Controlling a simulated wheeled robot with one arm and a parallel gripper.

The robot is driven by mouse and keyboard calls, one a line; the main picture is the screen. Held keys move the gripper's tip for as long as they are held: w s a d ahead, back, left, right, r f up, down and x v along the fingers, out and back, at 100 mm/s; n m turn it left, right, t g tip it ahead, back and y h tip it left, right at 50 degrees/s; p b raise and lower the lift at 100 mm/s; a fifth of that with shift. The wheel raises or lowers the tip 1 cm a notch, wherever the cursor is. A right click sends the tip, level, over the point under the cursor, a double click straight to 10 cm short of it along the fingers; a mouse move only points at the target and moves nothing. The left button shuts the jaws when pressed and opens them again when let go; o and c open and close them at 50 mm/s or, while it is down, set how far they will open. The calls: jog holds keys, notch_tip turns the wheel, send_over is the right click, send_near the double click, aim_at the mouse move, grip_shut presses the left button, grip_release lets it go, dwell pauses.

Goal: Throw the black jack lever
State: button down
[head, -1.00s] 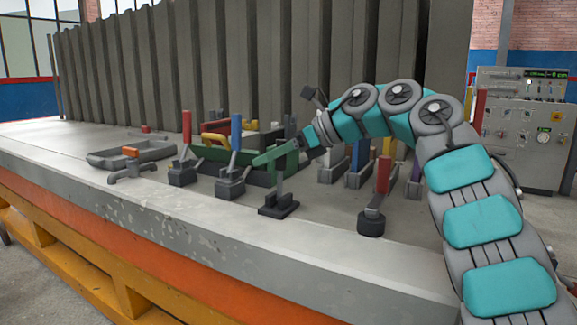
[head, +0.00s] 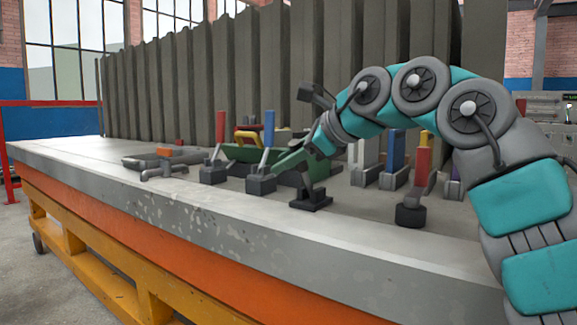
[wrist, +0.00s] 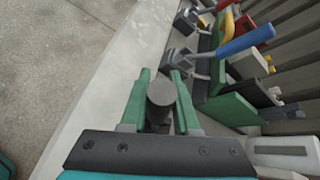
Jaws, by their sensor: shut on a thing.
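The black jack (head: 311,200) stands on the grey table near its front edge, with a black foot and a short dark stem. In the wrist view its lever (wrist: 161,95) is a dark grey round-ended bar between the two green fingers. My gripper (head: 285,163) is shut on this lever, one finger on each side. It also shows in the wrist view (wrist: 161,80). In the head view the fingers hide most of the lever, so its angle is hard to tell.
A blue-handled jack (head: 269,128) stands close to the left, with a red-handled one (head: 221,125) beyond it. Ribbed grey panels (head: 240,75) rise behind. The table's front strip is clear.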

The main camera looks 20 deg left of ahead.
jog(key=shift+f, duration=0.15)
jog(key=c, duration=0.7)
grip_release()
jog(key=shift+o, duration=0.2)
jog(key=v, duration=0.7)
jog(key=shift+s+d+r, duration=0.2)
jog(key=shift+s+r, duration=0.05)
jog(key=shift+r, duration=0.05)
